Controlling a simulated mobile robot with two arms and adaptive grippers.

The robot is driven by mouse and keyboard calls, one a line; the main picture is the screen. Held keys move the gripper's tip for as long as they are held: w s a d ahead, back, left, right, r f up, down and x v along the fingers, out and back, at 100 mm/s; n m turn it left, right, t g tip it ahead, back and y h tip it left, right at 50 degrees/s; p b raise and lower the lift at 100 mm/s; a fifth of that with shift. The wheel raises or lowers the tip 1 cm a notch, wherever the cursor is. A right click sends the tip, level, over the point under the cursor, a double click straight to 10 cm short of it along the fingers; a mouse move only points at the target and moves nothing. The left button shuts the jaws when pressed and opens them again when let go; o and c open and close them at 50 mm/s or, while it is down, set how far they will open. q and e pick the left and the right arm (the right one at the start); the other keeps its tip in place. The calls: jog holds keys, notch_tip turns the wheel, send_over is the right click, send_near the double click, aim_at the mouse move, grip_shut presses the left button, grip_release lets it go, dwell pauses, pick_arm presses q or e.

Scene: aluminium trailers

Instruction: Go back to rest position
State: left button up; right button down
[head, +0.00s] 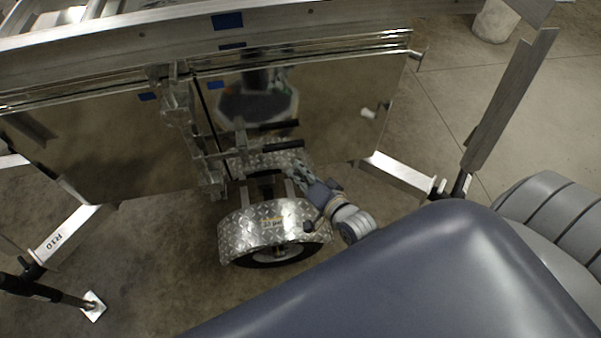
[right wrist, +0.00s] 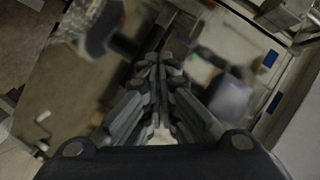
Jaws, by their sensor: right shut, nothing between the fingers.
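My right gripper (head: 298,172) is in the middle of the head view, just above the trailer's diamond-plate fender (head: 262,222) and in front of the shiny trailer panels (head: 330,130). In the right wrist view its fingers (right wrist: 158,62) meet at the tips, shut and empty. Whether the gripper touches the trailer cannot be told. My left gripper is in neither view.
The trailer's metal latch (head: 180,105) stands left of the gripper, between the panels. A wheel (head: 280,254) sits under the fender. Metal brackets (head: 398,172) stick out at the right. Concrete floor (head: 150,265) is open at lower left.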

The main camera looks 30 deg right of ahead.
jog(key=shift+s+r, duration=0.2)
jog(key=shift+s, duration=0.3)
jog(key=s+f+n+g, duration=0.35)
jog(key=s+f, duration=0.35)
jog(key=f, duration=0.6)
jog(key=s+f+n+g, duration=0.35)
jog(key=s+f, duration=0.45)
jog(key=f, duration=0.5)
jog(key=s+f+n+g, duration=0.2)
jog(key=s+f, duration=0.2)
jog(key=s, duration=0.3)
jog(key=s+f+n+g+h, duration=0.1)
jog(key=s+f, duration=0.3)
jog(key=s, duration=0.4)
jog(key=s+d+f+n+g, duration=0.1)
jog(key=s+f+n+g, duration=0.1)
jog(key=s+f, duration=0.3)
jog(key=s+g, duration=0.1)
jog(key=s, duration=0.2)
jog(key=shift+s+n+g+h, duration=0.25)
jog(key=shift+n+g+h, duration=0.05)
jog(key=shift+g+h, duration=0.1)
